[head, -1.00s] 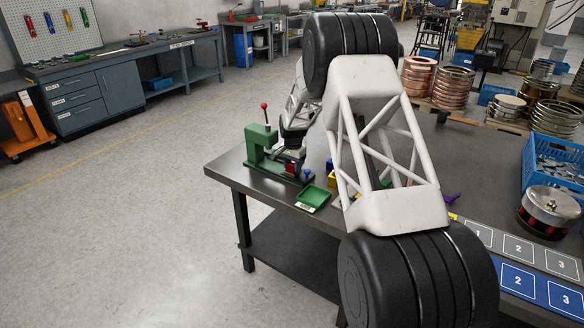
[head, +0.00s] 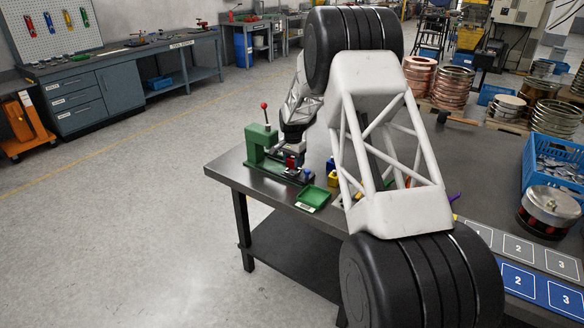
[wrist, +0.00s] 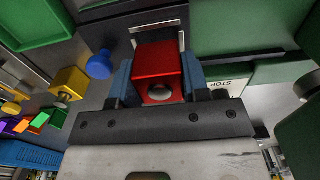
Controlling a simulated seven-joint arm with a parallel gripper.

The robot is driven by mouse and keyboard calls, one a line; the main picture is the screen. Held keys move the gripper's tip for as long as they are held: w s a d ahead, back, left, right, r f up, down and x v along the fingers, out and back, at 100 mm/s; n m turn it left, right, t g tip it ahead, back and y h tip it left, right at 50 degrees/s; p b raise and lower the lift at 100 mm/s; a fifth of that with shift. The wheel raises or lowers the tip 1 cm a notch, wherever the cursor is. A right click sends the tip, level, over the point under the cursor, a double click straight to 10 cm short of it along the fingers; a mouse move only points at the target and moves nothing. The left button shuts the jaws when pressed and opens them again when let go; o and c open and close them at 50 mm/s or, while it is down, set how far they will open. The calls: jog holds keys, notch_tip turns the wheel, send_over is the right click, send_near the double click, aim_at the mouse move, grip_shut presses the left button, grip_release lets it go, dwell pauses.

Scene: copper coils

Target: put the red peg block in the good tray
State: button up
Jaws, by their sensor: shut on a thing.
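The red peg block (wrist: 158,66) is between the blue fingers of my gripper (wrist: 158,80) in the wrist view, with a round pale end or hole facing the camera. In the head view the red block (head: 291,161) shows small at the green press, under my gripper (head: 293,150). Whether it touches the press's base cannot be told. A small green tray (head: 313,197) with a pale label lies in front of the press, near the table edge; the label is too small to read. A green tray also shows in the wrist view (wrist: 35,22).
The green press (head: 260,143) with a red-knobbed lever stands beside my gripper. A blue knob (wrist: 100,65) and a yellow block (wrist: 68,83) are nearby. My arm hides part of the table. A blue crate (head: 553,165) and a metal pot (head: 549,210) stand at right.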

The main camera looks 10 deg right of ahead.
jog(key=shift+r, duration=1.3)
jog(key=shift+r, duration=0.15)
jog(key=shift+r, duration=1.35)
jog(key=s+d, duration=0.2)
jog(key=s, duration=0.5)
jog(key=s+d, duration=0.3)
jog(key=s, duration=0.5)
jog(key=shift+s+f, duration=0.3)
jog(key=shift+f, duration=0.1)
jog(key=shift+f, duration=0.25)
jog(key=shift+f, duration=3.4)
